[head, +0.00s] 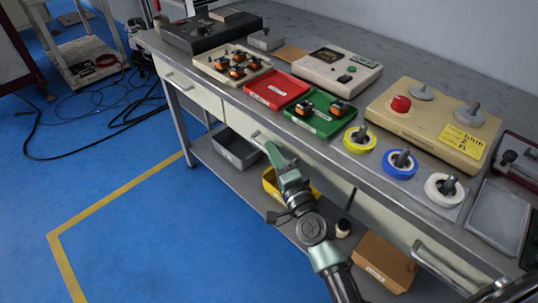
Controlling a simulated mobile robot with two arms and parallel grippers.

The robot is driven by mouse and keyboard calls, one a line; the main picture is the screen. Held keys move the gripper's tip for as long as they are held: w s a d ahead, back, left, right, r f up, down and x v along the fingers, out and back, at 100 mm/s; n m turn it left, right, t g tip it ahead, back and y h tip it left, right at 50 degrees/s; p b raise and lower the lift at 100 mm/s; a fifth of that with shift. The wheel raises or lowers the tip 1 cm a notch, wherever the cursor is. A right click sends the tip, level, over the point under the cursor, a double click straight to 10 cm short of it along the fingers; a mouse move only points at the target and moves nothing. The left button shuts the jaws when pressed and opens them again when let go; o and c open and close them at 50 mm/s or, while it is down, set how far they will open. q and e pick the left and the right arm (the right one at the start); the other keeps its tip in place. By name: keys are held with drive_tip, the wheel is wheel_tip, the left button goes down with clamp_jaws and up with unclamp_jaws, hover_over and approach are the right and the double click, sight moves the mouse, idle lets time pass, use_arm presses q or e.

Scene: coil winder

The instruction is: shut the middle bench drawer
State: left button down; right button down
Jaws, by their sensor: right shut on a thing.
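The bench's middle drawer (311,158) has a pale cream front below the worktop, between the left and right drawers. Its front looks about in line with its neighbours; I cannot tell whether a small gap stands open. Its metal bar handle (257,136) shows at the left part of the front. My right gripper (268,147), pale green, reaches up from the lower middle and is shut on this handle. Its fingers hide part of the handle. My left gripper is not in view.
The worktop carries a red tray (276,87), a green tray (319,122), a beige winder (432,118) and several coloured spools. On the lower shelf, a grey bin (236,148), yellow bin (270,184) and cardboard box (384,262) sit close to my arm.

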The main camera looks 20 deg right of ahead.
drive_tip(key=c, duration=1.6)
unclamp_jaws()
drive_tip(key=shift+d, duration=0.2)
drive_tip(key=shift+o, duration=0.5)
drive_tip(key=shift+w, duration=0.1)
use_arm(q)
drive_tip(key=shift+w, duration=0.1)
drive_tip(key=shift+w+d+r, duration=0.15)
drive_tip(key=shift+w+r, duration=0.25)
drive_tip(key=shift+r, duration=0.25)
use_arm(e)
drive_tip(key=s+d, duration=0.1)
drive_tip(key=s, duration=0.6)
drive_tip(key=shift+s+f, duration=0.3)
drive_tip(key=shift+s, duration=0.1)
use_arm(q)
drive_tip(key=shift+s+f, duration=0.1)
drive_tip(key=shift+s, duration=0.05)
